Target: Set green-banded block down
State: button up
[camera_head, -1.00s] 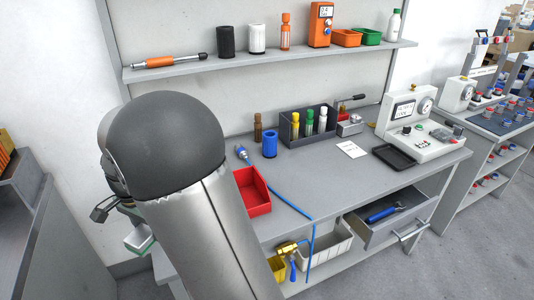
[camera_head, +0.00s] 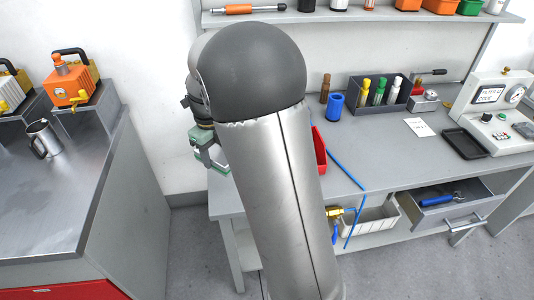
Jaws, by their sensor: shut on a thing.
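My gripper (camera_head: 207,152) shows just left of my arm, partly hidden behind it. It is shut on the green-banded block (camera_head: 216,164), of which only a small pale and green part shows. The block is held near the left end of the grey workbench (camera_head: 385,172). I cannot tell its exact height over the bench or whether it touches anything, as my arm covers much of this area.
A metal side table (camera_head: 75,205) at left holds a steel mug (camera_head: 43,139) and an orange device (camera_head: 75,82). The workbench carries a red bin (camera_head: 319,150), a blue cylinder (camera_head: 335,107), a dark bottle rack (camera_head: 375,98) and a black tray (camera_head: 465,144). A drawer (camera_head: 452,207) stands open.

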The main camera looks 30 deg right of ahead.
jog(key=d+f, duration=0.2)
jog(key=d, duration=0.1)
jog(key=w+d+f+p, duration=0.1)
jog(key=d+f, duration=0.2)
jog(key=d, duration=0.1)
jog(key=d+f+p, duration=0.1)
jog(key=d+f, duration=0.1)
jog(key=d, duration=0.1)
jog(key=shift+w+d+f, duration=0.25)
jog(key=shift+d, duration=0.1)
jog(key=shift+d+f, duration=0.55)
jog(key=shift+f, duration=0.15)
jog(key=shift+w+f, duration=0.1)
jog(key=shift+f, duration=1.45)
jog(key=shift+f, duration=0.2)
jog(key=o, duration=1.4)
jog(key=shift+c, duration=0.2)
jog(key=shift+r, duration=0.15)
